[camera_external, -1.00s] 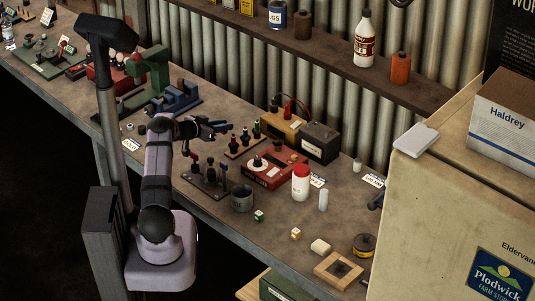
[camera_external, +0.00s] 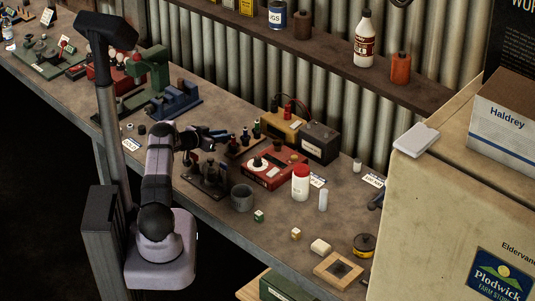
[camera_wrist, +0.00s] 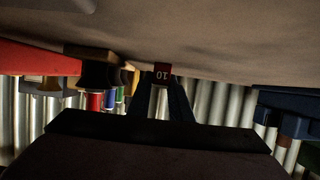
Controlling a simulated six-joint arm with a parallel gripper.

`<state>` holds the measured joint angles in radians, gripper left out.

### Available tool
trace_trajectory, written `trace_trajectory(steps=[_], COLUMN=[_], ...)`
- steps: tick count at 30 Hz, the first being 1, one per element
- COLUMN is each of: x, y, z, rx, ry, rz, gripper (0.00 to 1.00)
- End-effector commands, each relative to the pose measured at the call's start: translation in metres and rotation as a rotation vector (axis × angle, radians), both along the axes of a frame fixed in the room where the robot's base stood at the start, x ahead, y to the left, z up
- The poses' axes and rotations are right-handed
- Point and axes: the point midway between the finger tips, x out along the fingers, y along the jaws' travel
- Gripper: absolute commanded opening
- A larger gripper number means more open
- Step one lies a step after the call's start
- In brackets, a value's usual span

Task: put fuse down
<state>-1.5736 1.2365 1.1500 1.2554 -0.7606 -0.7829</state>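My gripper (camera_external: 216,133) reaches low over the workbench, between the blue vise and the black-knobbed stands. In the wrist view, which is upside down, my gripper's dark fingers (camera_wrist: 160,88) close in on a small dark red fuse (camera_wrist: 162,72) marked 10. The fuse sits at the fingertips, and the fingers appear shut on it. The bench top (camera_wrist: 220,35) fills the upper part of that view, close to the fuse. Whether the fuse touches the bench is unclear. In the external view the fuse is too small or hidden to make out.
The blue vise (camera_external: 180,99) stands behind my gripper. Right of it are a stand with black knobs (camera_external: 208,177), a red tester box (camera_external: 272,168), a grey cup (camera_external: 242,198) and a white bottle with a red cap (camera_external: 300,183).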

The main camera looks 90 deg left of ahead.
Motion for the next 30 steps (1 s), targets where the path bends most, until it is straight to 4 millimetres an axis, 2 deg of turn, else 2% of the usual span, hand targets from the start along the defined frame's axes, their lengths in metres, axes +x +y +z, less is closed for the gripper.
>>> trace_trajectory(steps=[1,2,15,21,26,30], x=[0.000,0.000,0.000,-0.011,-0.022,-0.020], y=[0.000,0.000,0.000,-0.009,-0.020,-0.019], z=[0.000,0.000,0.006,0.008,0.017,0.040], rx=[0.000,-0.001,0.000,-0.002,0.001,0.004], ry=[0.000,0.001,0.000,0.001,0.001,0.001], rz=[0.000,0.000,0.000,0.003,0.002,-0.001], gripper=[0.30,0.37,0.37,0.37,0.37,0.37])
